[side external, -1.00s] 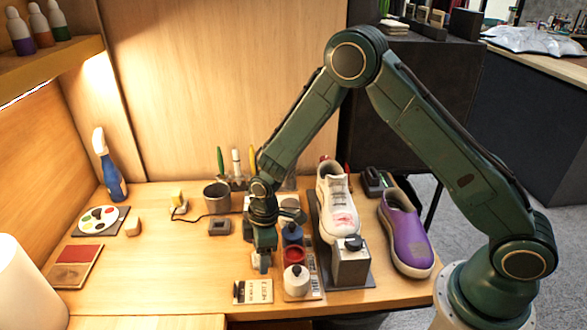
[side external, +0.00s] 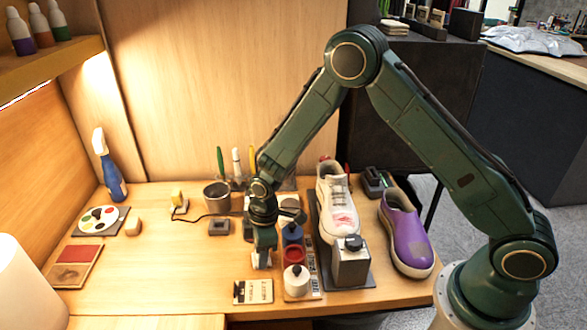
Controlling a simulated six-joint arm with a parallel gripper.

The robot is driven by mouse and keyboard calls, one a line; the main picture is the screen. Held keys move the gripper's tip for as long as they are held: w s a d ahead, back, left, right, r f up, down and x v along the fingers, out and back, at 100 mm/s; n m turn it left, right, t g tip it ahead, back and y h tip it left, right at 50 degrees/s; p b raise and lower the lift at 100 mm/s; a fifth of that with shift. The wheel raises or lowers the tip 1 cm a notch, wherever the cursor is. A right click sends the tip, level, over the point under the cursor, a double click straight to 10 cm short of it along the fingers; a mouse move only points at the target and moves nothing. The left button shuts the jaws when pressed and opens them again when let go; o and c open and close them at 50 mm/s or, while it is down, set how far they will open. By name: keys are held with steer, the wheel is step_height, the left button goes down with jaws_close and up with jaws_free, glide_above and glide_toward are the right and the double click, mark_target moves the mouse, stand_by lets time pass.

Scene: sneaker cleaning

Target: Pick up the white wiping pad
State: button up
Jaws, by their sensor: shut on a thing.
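My gripper (side external: 262,258) points down at the table, left of the row of pots. It is shut on a small white piece, the white wiping pad (side external: 261,264), which shows only in part between and below the fingers. I cannot tell whether the pad still touches the table. A white sneaker with a red mark (side external: 338,208) sits on a dark stand to the right of my gripper.
A white-lidded pot (side external: 297,280), a red pot (side external: 294,255) and a blue pot (side external: 292,234) stand close to the right. A printed card (side external: 253,291) lies in front.

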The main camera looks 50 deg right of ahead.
step_height(320, 180, up, 20)
stand_by(0.8)
stand_by(0.3)
steer(key=o, duration=0.3)
steer(key=shift+c, duration=1.2)
steer(key=w+d+f, duration=0.1)
steer(key=d+f, duration=0.1)
steer(key=d, duration=0.5)
steer(key=w+d+f, duration=0.2)
steer(key=d+f, duration=0.1)
steer(key=d, duration=0.4)
steer(key=shift+d+f, duration=0.2)
steer(key=shift+f, duration=0.1)
steer(key=shift+f, duration=2.85)
